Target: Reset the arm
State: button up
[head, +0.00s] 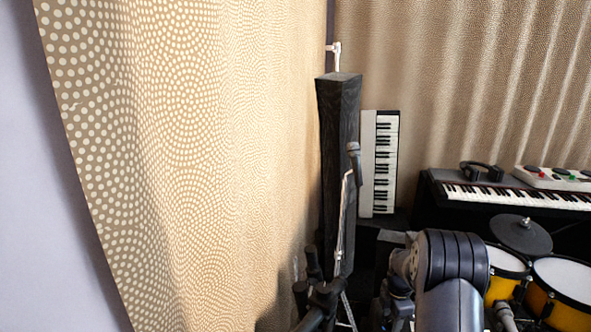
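My arm shows at the bottom right of the head view as a dark rounded joint (452,258) with grey links beside and below it. The end of the arm with the gripper cannot be made out in this view. I cannot see whether it holds anything.
A dotted tan curtain (200,130) fills the left. A dark column (336,150) and microphone (353,152) stand near centre, by an upright keyboard (380,160). Right are a flat keyboard (510,195), headphones (482,170), a pedal board (555,178), a cymbal (521,234) and yellow drums (565,283).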

jog(key=m, duration=0.4)
jog(key=shift+m, duration=0.3)
jog(key=m, duration=0.4)
jog(key=shift+m, duration=0.3)
jog(key=m, duration=0.5)
jog(key=shift+m, duration=2)
jog(key=shift+d+r, duration=0.1)
